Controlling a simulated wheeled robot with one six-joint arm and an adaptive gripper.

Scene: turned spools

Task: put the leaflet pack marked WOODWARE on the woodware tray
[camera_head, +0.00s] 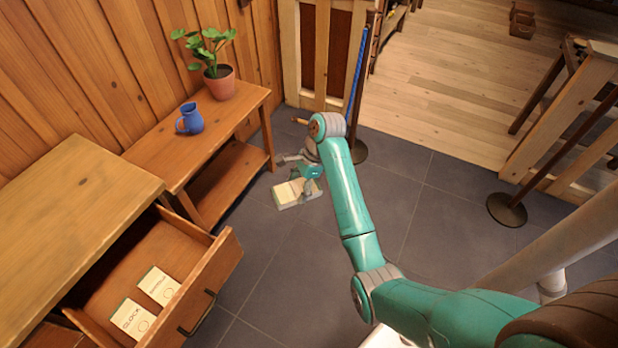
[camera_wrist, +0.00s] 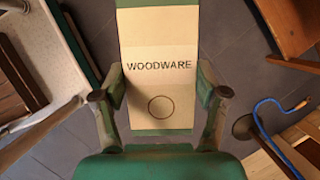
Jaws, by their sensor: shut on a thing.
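My gripper (camera_wrist: 160,95) is shut on the cream leaflet pack marked WOODWARE (camera_wrist: 158,45), with one finger at each long side. The pack has green ends and a ring printed below the word. In the head view my gripper (camera_head: 307,178) holds the pack (camera_head: 292,195) above the grey tiled floor, to the right of the low wooden shelf. I cannot make out a woodware tray in either view.
An open drawer (camera_head: 222,262) holds a pack marked CLOCK (camera_head: 132,318) and another pack (camera_head: 158,285) I cannot read. The wooden shelf (camera_head: 150,150) bears a blue jug (camera_head: 191,119) and a potted plant (camera_head: 219,84). A barrier post base (camera_head: 507,210) stands right.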

